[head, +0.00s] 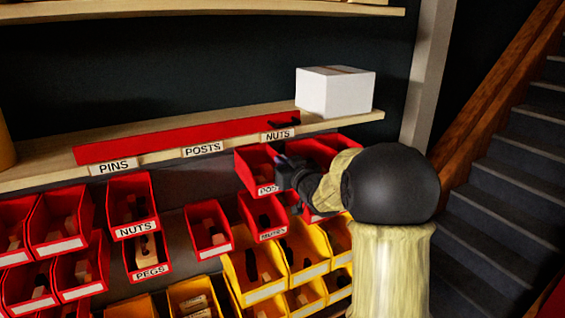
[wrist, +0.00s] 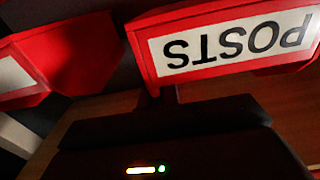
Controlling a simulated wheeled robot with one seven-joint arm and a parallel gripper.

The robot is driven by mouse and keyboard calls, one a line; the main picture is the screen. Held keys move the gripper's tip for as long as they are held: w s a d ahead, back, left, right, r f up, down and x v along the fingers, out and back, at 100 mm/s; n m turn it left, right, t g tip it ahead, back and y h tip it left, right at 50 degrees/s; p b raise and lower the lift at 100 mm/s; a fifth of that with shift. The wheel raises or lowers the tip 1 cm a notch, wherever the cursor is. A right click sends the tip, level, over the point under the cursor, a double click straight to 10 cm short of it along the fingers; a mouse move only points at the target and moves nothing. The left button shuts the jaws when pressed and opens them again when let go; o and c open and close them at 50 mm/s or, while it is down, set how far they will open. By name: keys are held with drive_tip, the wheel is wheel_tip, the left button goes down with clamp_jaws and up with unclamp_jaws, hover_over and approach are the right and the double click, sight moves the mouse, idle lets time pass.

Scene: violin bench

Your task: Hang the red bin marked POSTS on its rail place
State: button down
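The red POSTS bin (head: 247,161) is in the upper middle of the head view, below the shelf, with the end of its label covered by my gripper. In the wrist view the bin's front (wrist: 150,83) fills the upper right, its POSTS label upside down. My gripper (head: 287,178) is at the right end of the bin's front. In the wrist view a narrow dark finger shape (wrist: 165,95) meets the front's edge and looks shut on it. The red rail (head: 190,136) on the shelf edge carries PINS, POSTS and NUTS labels. The POSTS label (head: 203,149) is in the middle, with no bin at it.
A white box (head: 336,92) stands on the shelf (head: 40,176) at the right. Red bins, including NUTS (head: 131,205) and PEGS (head: 148,255), and yellow bins (head: 255,275) crowd the wall below. Another red bin (wrist: 75,55) is close beside in the wrist view. Stairs (head: 500,200) rise at the right.

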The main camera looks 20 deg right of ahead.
drive_tip(key=shift+s+d+b, duration=0.15)
drive_tip(key=shift+s+b, duration=0.15)
drive_tip(key=shift+s, duration=0.4)
drive_tip(key=shift+s+d+b, duration=0.1)
drive_tip(key=shift+s+b, duration=0.2)
drive_tip(key=shift+s, duration=0.35)
idle(1.1)
drive_tip(key=s+d+b, duration=0.1)
drive_tip(key=s+d, duration=0.2)
drive_tip(key=s, duration=1.3)
drive_tip(key=shift+s+d, duration=0.15)
drive_tip(key=shift+s, duration=0.1)
idle(1.8)
